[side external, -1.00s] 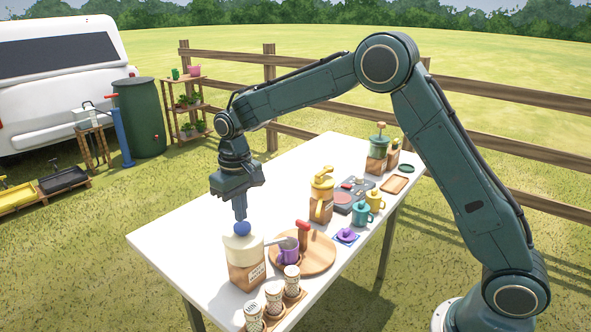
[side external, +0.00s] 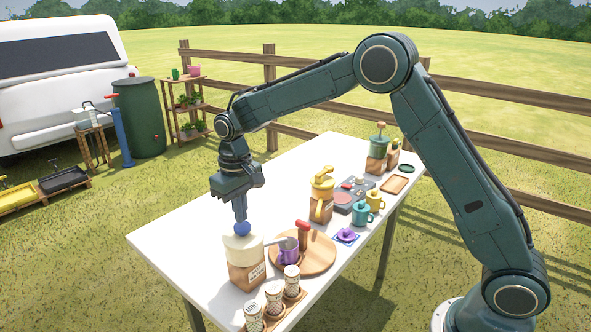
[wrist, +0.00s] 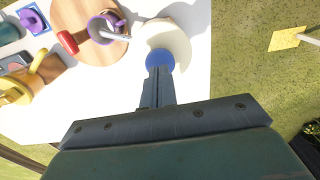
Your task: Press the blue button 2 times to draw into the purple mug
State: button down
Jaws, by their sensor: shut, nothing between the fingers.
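The blue button (side external: 242,228) is a round knob on top of a cream-lidded dispenser (side external: 246,262) with a brown lower part, at the near left of the table. My gripper (side external: 240,216) is shut and empty, pointing down with its fingertips at the top of the button. In the wrist view the fingers (wrist: 158,76) reach the edge of the blue button (wrist: 160,60); whether it is pressed down I cannot tell. The purple mug (side external: 288,252) stands on a round wooden board (side external: 318,262), under the dispenser's grey spout (side external: 280,243). The mug's contents are not clear.
Several patterned shakers (side external: 274,297) stand in a wooden rack at the near edge. A yellow-topped dispenser (side external: 322,192), a blue mug (side external: 361,214), a yellow mug (side external: 375,199) and a purple lid-like piece (side external: 346,235) stand farther along. The table's left part (side external: 180,235) is clear.

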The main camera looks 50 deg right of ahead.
jog(key=shift+f, duration=1.2)
jog(key=shift+r, duration=1.35)
jog(key=shift+f, duration=1.35)
dwell(1.9)
jog(key=shift+r, duration=0.1)
dwell(0.4)
jog(key=shift+r, duration=1.25)
dwell(0.5)
